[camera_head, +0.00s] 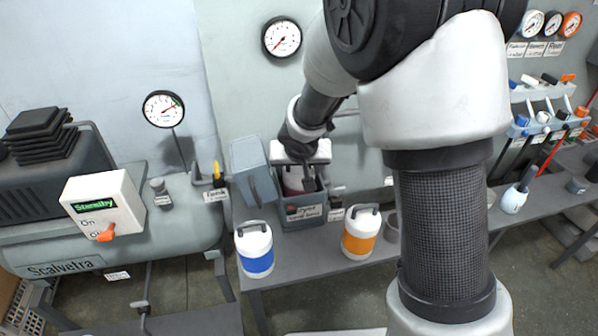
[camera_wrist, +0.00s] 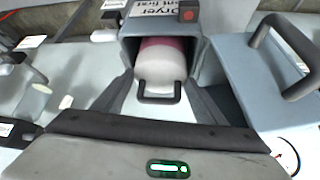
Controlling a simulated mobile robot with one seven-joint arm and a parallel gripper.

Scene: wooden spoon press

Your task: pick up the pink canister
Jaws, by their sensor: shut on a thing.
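The pink canister (camera_wrist: 162,62) is white with a pink band and a dark grey loop handle (camera_wrist: 160,98). It sits inside the grey dryer box (camera_head: 303,215), whose front carries a label. In the head view, part of the canister (camera_head: 296,180) shows in the box below my wrist. My gripper (camera_wrist: 160,92) is at the canister's handle end, with one finger on each side, and is shut on it. The exact contact at the fingertips is hard to make out. The box's lid (camera_head: 254,170) stands open on the left in the head view.
A blue-banded canister (camera_head: 255,250) and an orange-banded canister (camera_head: 360,233) stand on the grey bench (camera_head: 300,266) in front of the box. A compressor with a switch box (camera_head: 102,205) is at left. Tools (camera_head: 540,120) hang at right.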

